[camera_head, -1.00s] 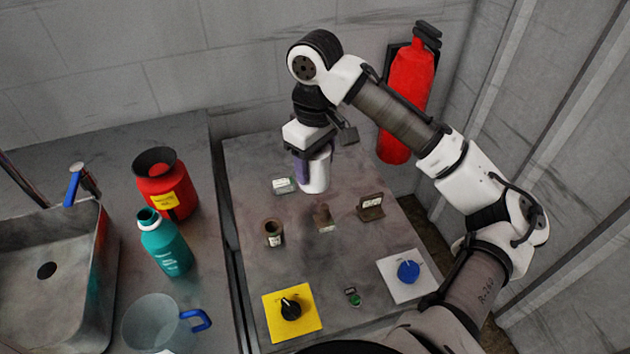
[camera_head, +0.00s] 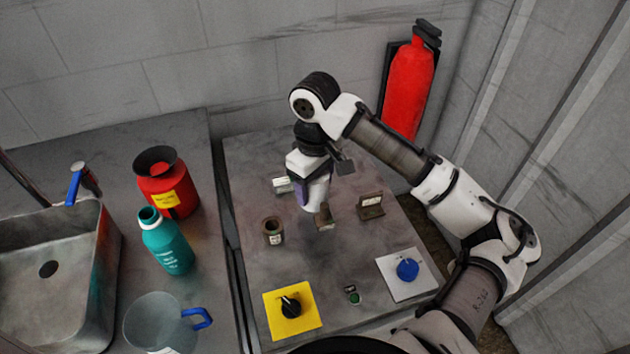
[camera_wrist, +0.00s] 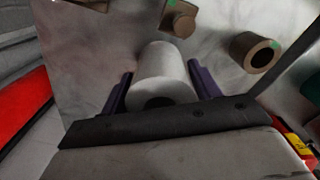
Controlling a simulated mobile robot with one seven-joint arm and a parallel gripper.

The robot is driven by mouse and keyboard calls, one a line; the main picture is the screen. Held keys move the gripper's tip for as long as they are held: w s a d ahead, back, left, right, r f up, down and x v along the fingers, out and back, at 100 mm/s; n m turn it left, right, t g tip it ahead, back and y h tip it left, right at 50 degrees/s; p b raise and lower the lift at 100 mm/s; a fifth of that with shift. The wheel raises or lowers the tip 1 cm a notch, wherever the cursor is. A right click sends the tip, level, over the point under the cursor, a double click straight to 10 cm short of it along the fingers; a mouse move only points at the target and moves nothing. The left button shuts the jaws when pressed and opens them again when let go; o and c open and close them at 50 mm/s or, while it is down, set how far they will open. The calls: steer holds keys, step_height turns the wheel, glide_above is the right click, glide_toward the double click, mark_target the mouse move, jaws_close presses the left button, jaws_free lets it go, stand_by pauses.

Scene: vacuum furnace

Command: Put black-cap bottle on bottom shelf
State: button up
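My gripper (camera_wrist: 160,90), with purple fingers, is shut on a white bottle (camera_wrist: 163,65), one finger on each side. A dark round end, the cap, faces my wrist in the wrist view. In the head view, my gripper (camera_head: 312,190) points down over the grey worktop, and the white bottle (camera_head: 321,192) shows partly behind the purple finger. It looks close to upright and above the worktop; its exact height is hard to tell. No shelf can be made out.
On the worktop (camera_head: 340,265) are a small brown jar (camera_head: 273,232), a brown block (camera_head: 325,217), a labelled stand (camera_head: 371,206), a yellow plate with a black knob (camera_head: 292,310) and a white plate with a blue knob (camera_head: 407,270). A red extinguisher (camera_head: 408,85) hangs behind. Left are bottles and a sink.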

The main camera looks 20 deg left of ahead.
steer(key=shift+o, duration=1.4)
steer(key=shift+r, duration=0.15)
